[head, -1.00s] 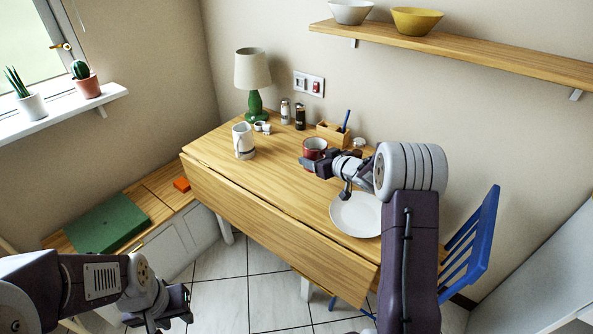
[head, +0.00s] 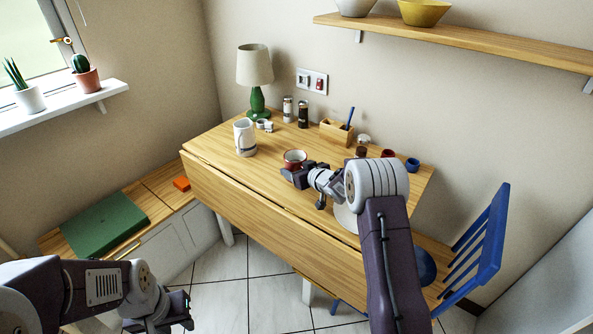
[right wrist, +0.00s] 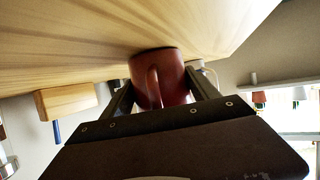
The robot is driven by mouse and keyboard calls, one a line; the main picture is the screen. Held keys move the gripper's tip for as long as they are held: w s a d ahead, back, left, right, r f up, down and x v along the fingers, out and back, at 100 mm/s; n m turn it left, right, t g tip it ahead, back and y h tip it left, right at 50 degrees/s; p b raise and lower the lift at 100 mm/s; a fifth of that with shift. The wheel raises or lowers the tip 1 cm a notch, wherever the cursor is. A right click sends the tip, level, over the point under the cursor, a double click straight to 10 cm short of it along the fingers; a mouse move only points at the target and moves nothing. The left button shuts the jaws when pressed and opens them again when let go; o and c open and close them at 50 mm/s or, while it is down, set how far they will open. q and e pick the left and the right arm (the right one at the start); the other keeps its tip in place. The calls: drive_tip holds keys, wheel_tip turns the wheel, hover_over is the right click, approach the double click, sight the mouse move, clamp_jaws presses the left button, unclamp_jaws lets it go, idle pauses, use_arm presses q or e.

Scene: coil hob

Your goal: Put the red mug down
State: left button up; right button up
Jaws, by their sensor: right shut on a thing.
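The red mug (head: 295,160) is at my right gripper (head: 289,172), over the middle of the wooden table (head: 240,178). In the right wrist view, which is turned upside down, the mug (right wrist: 172,75) sits between the two fingers of the right gripper (right wrist: 160,92), with its handle toward the camera. The fingers are shut on it. Its base is at or very close to the tabletop (right wrist: 80,35); I cannot tell if it touches. My left gripper (head: 178,312) is low at the left, away from the table; its jaw opening is unclear.
A white jug (head: 245,138), green lamp (head: 257,100), shakers (head: 303,114) and wooden caddy (head: 334,132) stand farther back. A white plate (head: 346,218) is partly behind my right arm. Small cups (head: 412,164) stand at the right. The table's front left is clear.

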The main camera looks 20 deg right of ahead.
drive_tip(key=o, duration=1.7)
drive_tip(key=shift+r, duration=0.15)
drive_tip(key=p+v, duration=0.2)
drive_tip(key=v, duration=0.9)
drive_tip(key=shift+r, duration=0.15)
drive_tip(key=shift+s+d, duration=0.1)
drive_tip(key=shift+s, duration=0.35)
